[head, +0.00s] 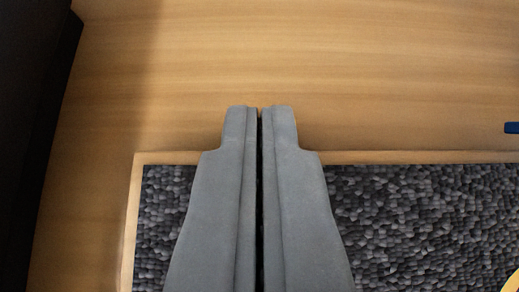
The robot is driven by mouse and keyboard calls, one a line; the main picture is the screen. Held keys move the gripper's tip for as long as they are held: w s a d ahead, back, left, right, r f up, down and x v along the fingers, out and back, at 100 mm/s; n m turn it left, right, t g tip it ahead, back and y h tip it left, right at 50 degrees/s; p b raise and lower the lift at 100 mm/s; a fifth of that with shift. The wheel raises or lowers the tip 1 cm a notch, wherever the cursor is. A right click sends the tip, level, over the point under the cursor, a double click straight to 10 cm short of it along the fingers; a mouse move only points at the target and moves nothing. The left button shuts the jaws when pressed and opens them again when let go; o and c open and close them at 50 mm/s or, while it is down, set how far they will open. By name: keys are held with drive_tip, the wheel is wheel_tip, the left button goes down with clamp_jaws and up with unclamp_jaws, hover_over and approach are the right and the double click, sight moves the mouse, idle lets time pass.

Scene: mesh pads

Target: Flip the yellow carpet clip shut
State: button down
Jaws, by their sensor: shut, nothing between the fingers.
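My gripper (259,108) is in the middle of the view, its two grey fingers shut together with nothing between them. It points over the back edge of a dark grey pebbled carpet pad (420,225) with a pale wooden border. A small piece of something yellow (512,284) shows at the bottom right corner. It may be the yellow clip, but too little of it shows to tell its shape or whether it is open. The fingers are well to the left of it. They hide part of the pad.
A small blue thing (512,128) pokes in at the right edge, just beyond the pad's border. A tall dark surface (30,120) stands along the left side. The wooden surface (300,50) beyond the pad is clear.

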drive_tip(key=shift+w, duration=0.2)
drive_tip(key=shift+w+f, duration=0.2)
drive_tip(key=shift+w, duration=0.4)
drive_tip(key=shift+w+r, duration=0.2)
drive_tip(key=shift+r, duration=0.45)
drive_tip(key=shift+w+r, duration=0.25)
drive_tip(key=shift+r, duration=0.35)
drive_tip(key=shift+w+r, duration=0.2)
drive_tip(key=shift+r, duration=0.45)
drive_tip(key=shift+s+f, duration=0.1)
drive_tip(key=shift+s, duration=4.9)
